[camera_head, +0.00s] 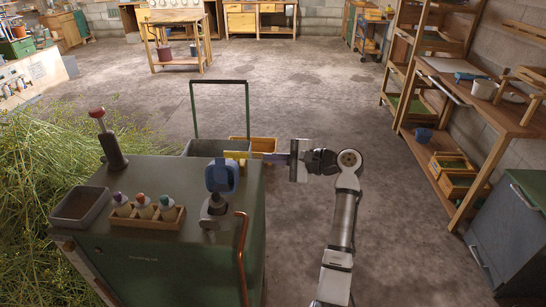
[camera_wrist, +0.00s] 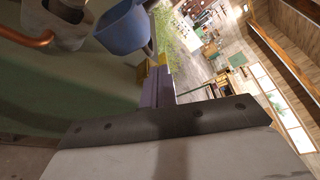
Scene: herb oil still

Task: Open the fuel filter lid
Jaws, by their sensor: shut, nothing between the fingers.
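A blue, cup-like part (camera_head: 222,177), which looks like the fuel filter lid, stands raised above a grey metal body (camera_head: 214,212) on top of the green cabinet (camera_head: 160,235). In the wrist view the blue part (camera_wrist: 122,30) is at the upper left, beside the grey body (camera_wrist: 58,22). My gripper (camera_head: 238,155) is shut and empty, with its purple fingers and yellow tips just behind the blue part. In the wrist view the yellow tips (camera_wrist: 152,68) are close to the blue part's edge; I cannot tell whether they touch.
A copper pipe (camera_head: 241,255) curves down the cabinet's right edge. A wooden rack of small bottles (camera_head: 147,221), a grey tray (camera_head: 80,207) and a red-knobbed lever (camera_head: 108,140) are on the left. Open floor (camera_head: 290,110) lies beyond and right of the cabinet.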

